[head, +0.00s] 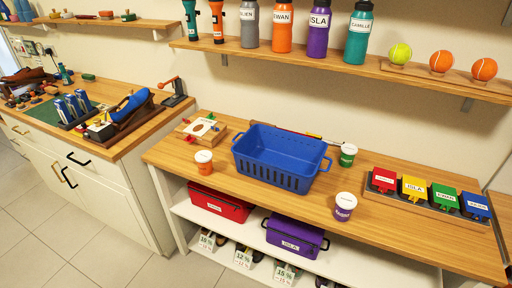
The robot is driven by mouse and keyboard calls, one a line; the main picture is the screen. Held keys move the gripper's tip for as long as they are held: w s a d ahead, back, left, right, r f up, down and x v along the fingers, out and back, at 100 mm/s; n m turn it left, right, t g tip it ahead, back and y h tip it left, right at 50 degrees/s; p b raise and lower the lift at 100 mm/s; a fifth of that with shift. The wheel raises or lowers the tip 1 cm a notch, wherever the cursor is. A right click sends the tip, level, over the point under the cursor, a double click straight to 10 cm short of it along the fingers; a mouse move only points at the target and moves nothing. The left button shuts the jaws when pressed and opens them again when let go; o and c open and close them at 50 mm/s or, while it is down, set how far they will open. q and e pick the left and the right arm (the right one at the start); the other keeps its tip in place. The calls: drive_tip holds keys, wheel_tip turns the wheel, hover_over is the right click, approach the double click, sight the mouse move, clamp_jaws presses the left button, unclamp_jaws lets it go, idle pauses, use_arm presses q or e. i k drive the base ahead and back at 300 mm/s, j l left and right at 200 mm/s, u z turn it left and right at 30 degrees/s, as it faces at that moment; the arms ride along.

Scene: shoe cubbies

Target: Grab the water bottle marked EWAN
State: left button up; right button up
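The water bottle marked EWAN (282,27) is orange and stands upright on the upper wall shelf, its top cut off by the picture's edge. To its left is a grey bottle (250,25) with a label I cannot read surely. To its right stand a purple bottle marked ISLA (319,29) and a teal bottle marked CAMILLE (358,34). Neither of my grippers shows in the head view.
The wall shelf (330,67) also holds torches (217,20) at left and several balls (441,62) at right. Below, the wooden bench (225,201) carries a blue basket (272,160), small tubs (345,206) and coloured name boxes (414,188). A workbench (128,145) stands at left; floor is clear in front.

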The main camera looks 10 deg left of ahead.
sight(283, 11)
drive_tip(key=i+j+u, duration=0.15)
drive_tip(key=i+j, duration=0.15)
drive_tip(key=i, duration=0.15)
drive_tip(key=i+j+u, duration=0.15)
drive_tip(key=i+j, duration=0.15)
drive_tip(key=i, duration=0.15)
drive_tip(key=i+j+u, duration=0.15)
drive_tip(key=i, duration=0.35)
